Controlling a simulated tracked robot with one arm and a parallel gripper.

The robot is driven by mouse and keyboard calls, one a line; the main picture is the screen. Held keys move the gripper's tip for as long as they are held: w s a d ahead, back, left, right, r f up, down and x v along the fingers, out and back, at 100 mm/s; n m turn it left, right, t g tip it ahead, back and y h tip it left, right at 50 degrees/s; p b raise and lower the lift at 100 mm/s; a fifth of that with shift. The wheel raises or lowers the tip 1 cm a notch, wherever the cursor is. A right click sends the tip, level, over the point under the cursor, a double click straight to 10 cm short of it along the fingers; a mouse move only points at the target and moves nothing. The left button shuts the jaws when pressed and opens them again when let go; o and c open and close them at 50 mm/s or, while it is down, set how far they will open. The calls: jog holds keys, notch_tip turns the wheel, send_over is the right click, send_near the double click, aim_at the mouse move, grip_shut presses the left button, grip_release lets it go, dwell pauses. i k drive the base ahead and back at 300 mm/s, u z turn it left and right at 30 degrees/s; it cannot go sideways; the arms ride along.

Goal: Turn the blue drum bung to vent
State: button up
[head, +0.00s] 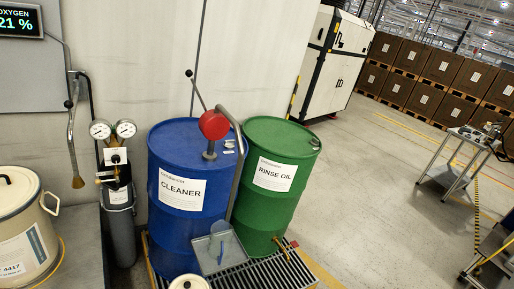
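The blue drum (182,240) stands at centre left, upright on a grated pallet, with a white label reading CLEANER. A red pump head (214,124) with a lever and a bent grey pipe rises from its top. A small pale fitting (229,144) shows on the drum's top to the right of the pump, partly beside the pipe; it is too small to tell whether it is the bung or how it is turned. My gripper is not in view.
A green RINSE OIL drum (263,220) stands close on the right. A grey cylinder with gauges (118,225) and a cream pot (22,225) are left. Open floor lies right, before a metal cart (450,183).

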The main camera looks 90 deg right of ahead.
aim_at(229, 143)
jog(key=k, duration=0.65)
jog(key=z, duration=2.05)
jog(key=i, duration=1.7)
